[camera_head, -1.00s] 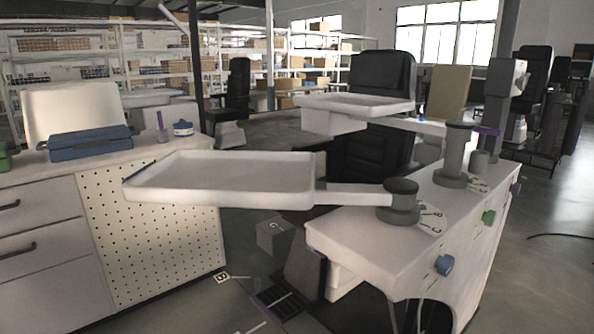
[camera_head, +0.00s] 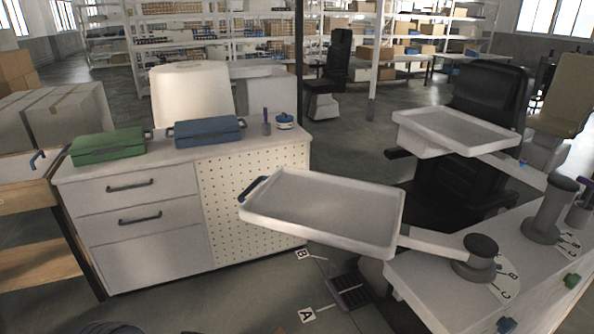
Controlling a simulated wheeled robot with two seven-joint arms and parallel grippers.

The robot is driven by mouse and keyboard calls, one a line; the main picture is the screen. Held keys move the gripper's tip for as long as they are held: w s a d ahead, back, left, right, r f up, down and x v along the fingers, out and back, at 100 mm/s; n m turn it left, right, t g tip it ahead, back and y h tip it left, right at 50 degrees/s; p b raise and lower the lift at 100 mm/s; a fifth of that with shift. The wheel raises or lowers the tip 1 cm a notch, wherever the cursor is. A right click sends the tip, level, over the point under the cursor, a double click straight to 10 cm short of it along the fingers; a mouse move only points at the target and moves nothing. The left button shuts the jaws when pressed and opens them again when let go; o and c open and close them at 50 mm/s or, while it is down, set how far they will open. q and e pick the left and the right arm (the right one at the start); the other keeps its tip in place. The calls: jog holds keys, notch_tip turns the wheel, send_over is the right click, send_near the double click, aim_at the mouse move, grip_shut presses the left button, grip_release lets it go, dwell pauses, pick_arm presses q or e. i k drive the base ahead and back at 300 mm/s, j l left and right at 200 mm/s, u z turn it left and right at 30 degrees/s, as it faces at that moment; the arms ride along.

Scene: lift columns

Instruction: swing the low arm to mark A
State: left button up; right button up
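The low arm (camera_head: 432,241) is a pale bar on a short dark pivot (camera_head: 480,250) on the white counter. It reaches left and carries a wide shallow tray (camera_head: 325,212) with a blue handle (camera_head: 252,188) at its left end. A dial plate (camera_head: 508,285) at the pivot shows the letters B and C; no A is readable there. On the floor, a label A (camera_head: 307,315) lies in front of the tray and a label B (camera_head: 302,254) lies near its front edge. Neither gripper is in view.
A higher arm with a second tray (camera_head: 455,130) stands behind on a taller column (camera_head: 548,210). A cabinet (camera_head: 130,215) at left holds a green case (camera_head: 108,146) and a blue case (camera_head: 208,130). A black chair (camera_head: 490,100) stands behind the trays.

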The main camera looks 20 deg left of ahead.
aim_at(478, 251)
jog(key=i+j+z, duration=0.15)
jog(key=j+z, duration=0.15)
jog(key=j, duration=1.3)
jog(key=j+z, duration=0.35)
jog(key=j, duration=1.2)
